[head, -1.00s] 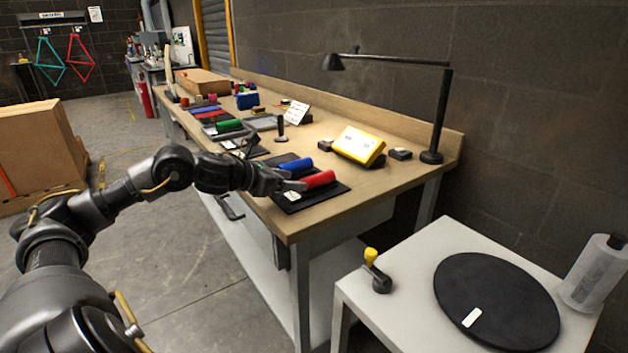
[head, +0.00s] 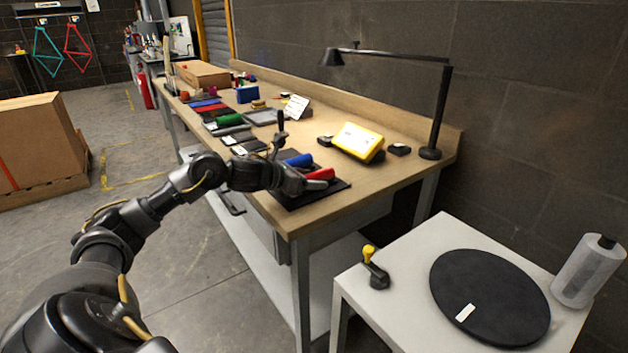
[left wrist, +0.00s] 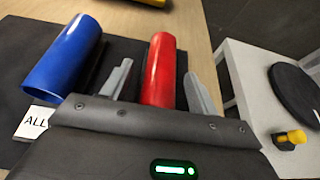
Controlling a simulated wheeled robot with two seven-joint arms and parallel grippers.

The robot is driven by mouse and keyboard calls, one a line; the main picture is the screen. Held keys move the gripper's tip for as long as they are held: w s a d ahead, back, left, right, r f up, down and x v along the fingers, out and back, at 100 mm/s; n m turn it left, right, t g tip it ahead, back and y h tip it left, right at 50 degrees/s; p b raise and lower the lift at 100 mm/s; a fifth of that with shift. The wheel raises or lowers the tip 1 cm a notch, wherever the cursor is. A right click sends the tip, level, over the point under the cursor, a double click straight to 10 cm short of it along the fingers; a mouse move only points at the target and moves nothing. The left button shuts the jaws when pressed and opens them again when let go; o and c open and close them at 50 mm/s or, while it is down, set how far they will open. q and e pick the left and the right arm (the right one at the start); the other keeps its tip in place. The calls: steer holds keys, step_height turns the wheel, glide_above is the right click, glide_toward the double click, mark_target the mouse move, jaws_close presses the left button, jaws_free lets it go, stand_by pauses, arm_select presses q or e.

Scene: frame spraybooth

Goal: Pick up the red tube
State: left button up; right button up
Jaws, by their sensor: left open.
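The red tube (head: 320,174) lies on a black mat (head: 328,190) near the front end of the workbench. A blue tube (head: 299,160) lies beside it on the same mat. My left gripper (head: 312,184) is at the near end of the red tube. In the left wrist view the red tube (left wrist: 160,70) stands between the two grey fingers of my left gripper (left wrist: 158,88), with visible gaps on both sides. The blue tube (left wrist: 62,60) is outside the left finger. The tube's near end is hidden behind the gripper body. My right gripper is not in view.
A yellow case (head: 358,142) and a black lamp (head: 431,153) stand behind the mat. A green tube (head: 230,120) and other mats lie farther along the bench. A grey side table (head: 400,262) with a black disc (head: 490,290) stands at right.

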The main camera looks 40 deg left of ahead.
arm_select(q)
steer(key=c, duration=1)
steer(key=shift+c, duration=0.8)
steer(key=shift+r, duration=0.15)
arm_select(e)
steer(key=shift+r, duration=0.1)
